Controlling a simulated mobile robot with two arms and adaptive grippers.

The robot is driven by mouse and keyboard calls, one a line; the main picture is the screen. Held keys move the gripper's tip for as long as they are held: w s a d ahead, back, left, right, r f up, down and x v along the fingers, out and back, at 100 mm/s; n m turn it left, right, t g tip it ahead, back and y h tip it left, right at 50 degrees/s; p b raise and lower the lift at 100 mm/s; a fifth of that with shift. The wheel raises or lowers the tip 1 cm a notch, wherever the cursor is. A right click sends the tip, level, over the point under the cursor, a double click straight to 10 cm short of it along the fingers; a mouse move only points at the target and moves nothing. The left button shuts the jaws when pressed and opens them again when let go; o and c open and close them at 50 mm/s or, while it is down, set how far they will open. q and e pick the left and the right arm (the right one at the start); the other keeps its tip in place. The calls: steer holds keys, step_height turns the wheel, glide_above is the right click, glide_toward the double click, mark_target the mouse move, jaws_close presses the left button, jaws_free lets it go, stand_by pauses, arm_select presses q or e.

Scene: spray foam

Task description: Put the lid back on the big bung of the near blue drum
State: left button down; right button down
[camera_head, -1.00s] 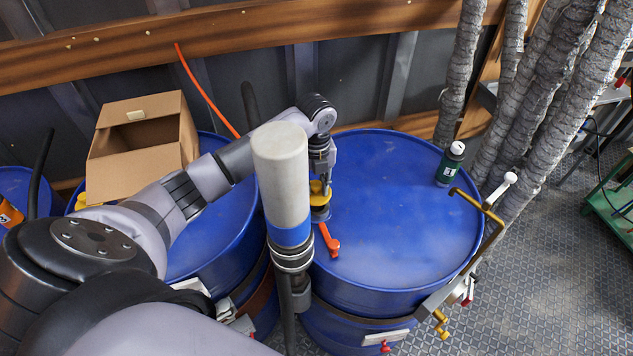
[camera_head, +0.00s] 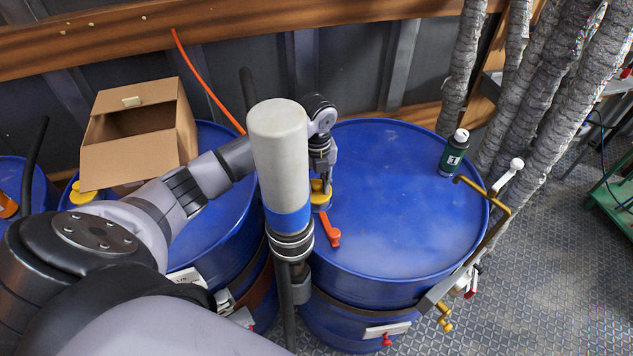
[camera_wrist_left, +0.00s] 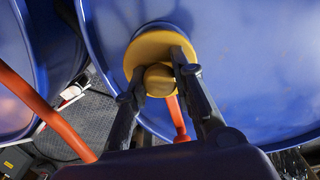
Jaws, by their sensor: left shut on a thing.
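The near blue drum (camera_head: 400,210) stands at the right in the head view; its top also shows in the left wrist view (camera_wrist_left: 250,60). My left gripper (camera_head: 322,180) is over the left part of its top. In the left wrist view my left gripper (camera_wrist_left: 158,75) is shut on the knob of a yellow lid (camera_wrist_left: 140,52), one finger at each side. The lid also shows in the head view (camera_head: 320,196), low at the drum top near its left edge. The bung under it is hidden, so I cannot tell whether the lid is seated. My right gripper is out of view.
An orange lever (camera_head: 331,237) lies close to the lid. A pale cylinder with a blue band (camera_head: 278,160) stands just left. A green bottle (camera_head: 453,155) is on the drum's far right. A cardboard box (camera_head: 140,150) sits on another drum. The drum top's middle is clear.

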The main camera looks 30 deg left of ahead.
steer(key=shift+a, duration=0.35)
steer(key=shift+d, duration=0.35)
arm_select(q)
steer(key=shift+f, duration=0.15)
stand_by(0.3)
stand_by(0.8)
steer(key=c, duration=1.3)
jaws_free()
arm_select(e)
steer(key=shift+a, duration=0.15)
arm_select(q)
steer(key=o, duration=0.5)
